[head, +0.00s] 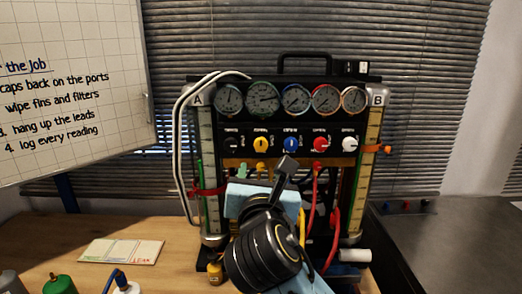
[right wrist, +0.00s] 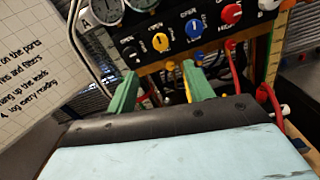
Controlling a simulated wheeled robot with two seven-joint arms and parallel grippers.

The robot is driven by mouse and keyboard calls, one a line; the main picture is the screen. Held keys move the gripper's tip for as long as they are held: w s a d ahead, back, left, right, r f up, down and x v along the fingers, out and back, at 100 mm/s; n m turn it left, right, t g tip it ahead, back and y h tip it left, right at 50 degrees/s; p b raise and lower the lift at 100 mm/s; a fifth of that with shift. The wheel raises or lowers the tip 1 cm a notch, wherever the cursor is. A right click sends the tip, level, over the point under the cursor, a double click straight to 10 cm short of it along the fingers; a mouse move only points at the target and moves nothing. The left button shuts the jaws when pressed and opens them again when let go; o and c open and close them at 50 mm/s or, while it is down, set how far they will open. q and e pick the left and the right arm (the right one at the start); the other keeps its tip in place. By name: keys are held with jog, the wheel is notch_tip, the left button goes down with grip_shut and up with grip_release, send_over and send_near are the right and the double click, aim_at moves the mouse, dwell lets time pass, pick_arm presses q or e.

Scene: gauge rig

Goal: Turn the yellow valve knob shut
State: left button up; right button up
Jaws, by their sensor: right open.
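The yellow valve knob (head: 260,145) is on the black panel of the gauge rig, second from the left in the knob row. My right gripper (head: 254,173) is just below the knob row. In the right wrist view its two green fingers (right wrist: 161,84) are apart with nothing between them, and the yellow knob is beyond and above their tips, not touched. My left gripper is in neither view.
Black, blue (head: 291,144), red (head: 320,144) and white (head: 349,144) knobs share the row, under several gauges (head: 263,97). Red hoses (head: 333,225) hang at the right. A whiteboard (head: 70,85) stands at left; a card (head: 120,251) and small bottles are on the wooden bench.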

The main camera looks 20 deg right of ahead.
aim_at(261, 146)
jog(key=x, duration=1.3)
jog(key=shift+f, duration=0.1)
jog(key=c, duration=1)
jog(key=shift+o, duration=0.2)
jog(key=shift+m+p, duration=1.6)
jog(key=shift+m, duration=0.2)
jog(key=m+p, duration=0.2)
jog(key=m, duration=0.1)
jog(key=shift+m, duration=0.3)
jog(key=m, duration=0.2)
jog(key=shift+m+p, duration=0.3)
jog(key=shift+m, duration=0.1)
jog(key=m, duration=0.2)
jog(key=shift+m, duration=0.4)
jog(key=m, duration=0.4)
jog(key=shift+m, duration=0.7)
